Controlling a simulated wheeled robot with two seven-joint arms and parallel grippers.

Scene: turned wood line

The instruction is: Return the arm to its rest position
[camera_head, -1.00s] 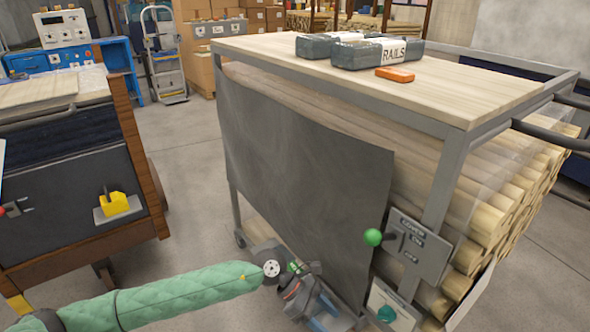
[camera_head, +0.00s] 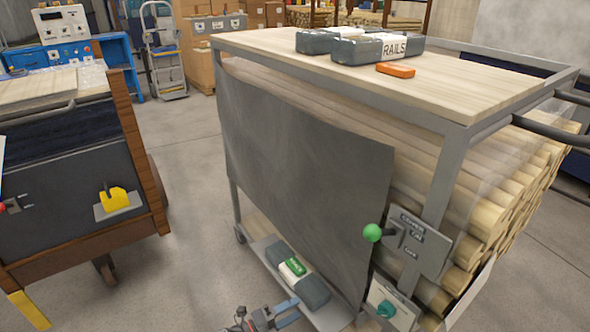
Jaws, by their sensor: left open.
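My left gripper (camera_head: 278,314) shows at the bottom edge of the head view, just in front of the cart's lower shelf. It is open, and I see nothing held in it. The rest of my left arm is out of the frame. A dark grey packet with a green and white label (camera_head: 313,290) lies on the lower shelf (camera_head: 262,247), a little beyond the gripper. My right gripper is not in view.
The wood-topped cart (camera_head: 262,47) stands close, with a grey side sheet (camera_head: 300,170), a green-knobbed lever (camera_head: 373,233) and a teal knob (camera_head: 387,309). A wooden-framed machine (camera_head: 60,225) stands left. Open floor (camera_head: 195,200) lies between them.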

